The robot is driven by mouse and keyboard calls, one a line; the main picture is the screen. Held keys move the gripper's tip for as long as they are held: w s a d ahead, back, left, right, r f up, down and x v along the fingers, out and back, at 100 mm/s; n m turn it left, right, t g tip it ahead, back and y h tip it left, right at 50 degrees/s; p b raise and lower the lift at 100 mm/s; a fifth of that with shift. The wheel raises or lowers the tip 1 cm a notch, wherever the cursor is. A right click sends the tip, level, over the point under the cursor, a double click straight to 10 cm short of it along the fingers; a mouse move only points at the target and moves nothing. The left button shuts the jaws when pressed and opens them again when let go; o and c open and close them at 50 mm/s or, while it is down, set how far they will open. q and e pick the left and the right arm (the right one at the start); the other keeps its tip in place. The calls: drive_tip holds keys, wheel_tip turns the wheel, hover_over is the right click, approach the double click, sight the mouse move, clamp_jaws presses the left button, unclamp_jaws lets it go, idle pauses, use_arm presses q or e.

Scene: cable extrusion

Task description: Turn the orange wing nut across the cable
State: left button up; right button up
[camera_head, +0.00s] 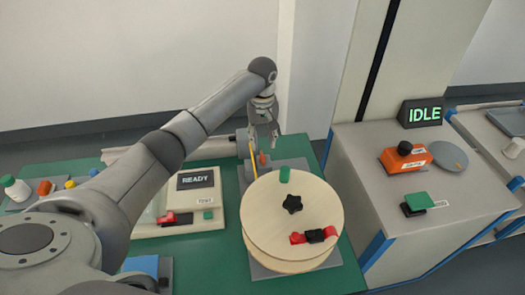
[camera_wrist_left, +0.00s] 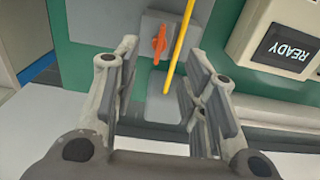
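The orange wing nut (camera_head: 262,158) stands on a grey block behind the wooden reel. In the left wrist view the wing nut (camera_wrist_left: 159,45) is long and upright in the picture, roughly along the yellow cable (camera_wrist_left: 180,48) just right of it. The cable also shows in the head view (camera_head: 253,158), left of the nut. My left gripper (camera_head: 264,143) points down above the nut. In the wrist view its fingers (camera_wrist_left: 163,55) are wide apart and empty, with nut and cable showing between and beyond them. My right gripper is not in view.
The wooden reel (camera_head: 262,210) with a black star knob (camera_head: 292,203) stands in front of the nut. A READY device (camera_head: 195,180) is left of it. An IDLE station (camera_head: 422,112) is at the right. Bottles (camera_head: 15,188) stand far left on the green table.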

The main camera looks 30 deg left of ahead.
sight(262, 156)
use_arm(q)
wheel_tip(262, 156, down, 6)
drive_tip(key=shift+w+a+f+p, duration=0.15)
drive_tip(key=shift+f+p, duration=0.1)
drive_tip(key=shift+p, duration=0.05)
drive_tip(key=shift+f, duration=0.7)
drive_tip(key=shift+c, duration=0.4)
clamp_jaws()
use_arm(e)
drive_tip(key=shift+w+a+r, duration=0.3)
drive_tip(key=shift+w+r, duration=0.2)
